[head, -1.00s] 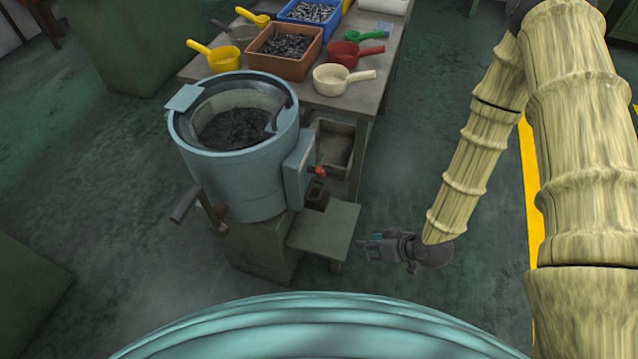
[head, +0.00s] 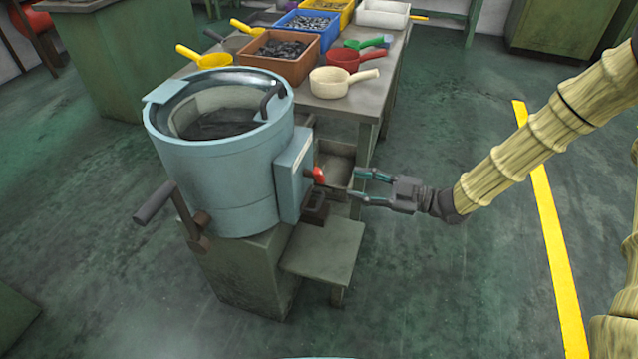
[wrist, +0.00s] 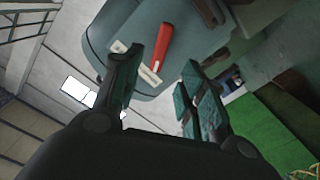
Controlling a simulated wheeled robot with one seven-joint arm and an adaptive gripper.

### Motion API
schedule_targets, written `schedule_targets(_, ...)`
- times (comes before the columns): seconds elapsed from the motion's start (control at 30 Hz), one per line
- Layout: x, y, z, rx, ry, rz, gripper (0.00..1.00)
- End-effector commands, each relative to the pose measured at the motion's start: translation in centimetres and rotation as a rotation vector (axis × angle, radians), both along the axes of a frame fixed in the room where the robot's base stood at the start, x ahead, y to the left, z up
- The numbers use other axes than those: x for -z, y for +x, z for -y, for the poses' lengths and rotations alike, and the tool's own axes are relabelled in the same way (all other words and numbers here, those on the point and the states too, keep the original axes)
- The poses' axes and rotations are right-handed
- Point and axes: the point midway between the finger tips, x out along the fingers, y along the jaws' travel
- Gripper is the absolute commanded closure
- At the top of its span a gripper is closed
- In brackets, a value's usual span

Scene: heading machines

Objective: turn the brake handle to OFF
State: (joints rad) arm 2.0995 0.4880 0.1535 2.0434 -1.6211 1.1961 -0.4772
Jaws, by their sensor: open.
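The red handle (head: 318,175), which I take as the brake handle, sticks out from a blue-grey box (head: 293,175) on the right side of a round blue-grey drum (head: 215,165). In the wrist view the red handle (wrist: 160,50) slants between my fingers, with small white labels near it; their lettering is too small to read. My gripper (head: 348,182) is open and empty, to the right of the handle and pointing at it. In the wrist view its fingertips (wrist: 164,60) appear on either side of the handle, and I see no clear contact.
A lever with a dark grip (head: 155,203) stands at the drum's left. A low green shelf (head: 325,255) sits below the box. Behind, a table (head: 368,103) carries bins and several scoops. The floor right of the machine is open, crossed by a yellow line (head: 548,215).

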Motion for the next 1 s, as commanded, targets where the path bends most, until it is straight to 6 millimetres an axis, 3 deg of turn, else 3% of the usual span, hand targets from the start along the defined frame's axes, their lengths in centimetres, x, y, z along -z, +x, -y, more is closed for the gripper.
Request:
schedule_targets(0.17, -0.1, 0.4, -1.3, -0.006, 0.000, 0.006, 0.59)
schedule_targets(0.7, -0.1, 2.8, -8.8, -0.004, 0.002, 0.006, 0.59)
schedule_targets(1.0, -0.1, 3.3, -10.2, -0.004, 0.000, 0.004, 0.59)
